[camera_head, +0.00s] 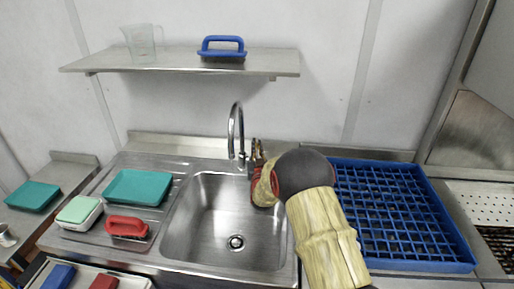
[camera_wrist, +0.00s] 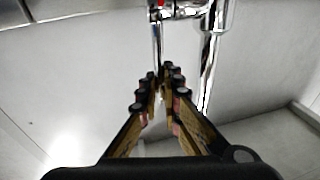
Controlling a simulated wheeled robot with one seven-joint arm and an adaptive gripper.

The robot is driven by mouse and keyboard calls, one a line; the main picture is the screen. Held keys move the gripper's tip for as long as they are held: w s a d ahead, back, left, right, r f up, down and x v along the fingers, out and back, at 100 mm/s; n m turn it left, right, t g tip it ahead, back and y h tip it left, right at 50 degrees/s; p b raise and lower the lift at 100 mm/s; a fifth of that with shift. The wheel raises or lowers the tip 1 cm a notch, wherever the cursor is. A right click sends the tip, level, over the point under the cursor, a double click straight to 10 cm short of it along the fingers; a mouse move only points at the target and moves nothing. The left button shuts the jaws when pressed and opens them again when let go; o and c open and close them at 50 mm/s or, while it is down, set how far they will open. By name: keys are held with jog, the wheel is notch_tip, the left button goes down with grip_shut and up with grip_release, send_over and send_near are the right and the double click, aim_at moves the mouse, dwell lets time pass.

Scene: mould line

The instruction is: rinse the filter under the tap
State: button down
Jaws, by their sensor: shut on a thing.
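The chrome tap (camera_head: 236,125) stands at the back of the steel sink (camera_head: 225,215), its gooseneck spout arching over the basin. My gripper (camera_head: 257,148) is right beside the tap's base, on its right. In the wrist view, my gripper (camera_wrist: 161,80) is closed around a thin chrome tap lever (camera_wrist: 157,45), which runs down between the fingertips from a fitting with a red mark. The fingers hide the lever's end. No water shows at the spout. I cannot pick out a filter in either view. The visible part of the basin looks empty, with a drain in its floor.
A blue grid rack (camera_head: 400,215) lies right of the sink. A teal tray (camera_head: 138,187), a red-handled tool (camera_head: 126,227) and a green-and-white block (camera_head: 79,212) lie on the left. The shelf (camera_head: 180,62) above holds a clear jug (camera_head: 143,42) and a blue-handled tool (camera_head: 222,48).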

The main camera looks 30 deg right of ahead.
jog(key=c, duration=2)
grip_release()
jog(key=shift+o, duration=0.2)
jog(key=shift+s, duration=0.1)
jog(key=v, duration=1.1)
jog(key=shift+s+a+f, duration=0.15)
jog(key=shift+s, duration=0.25)
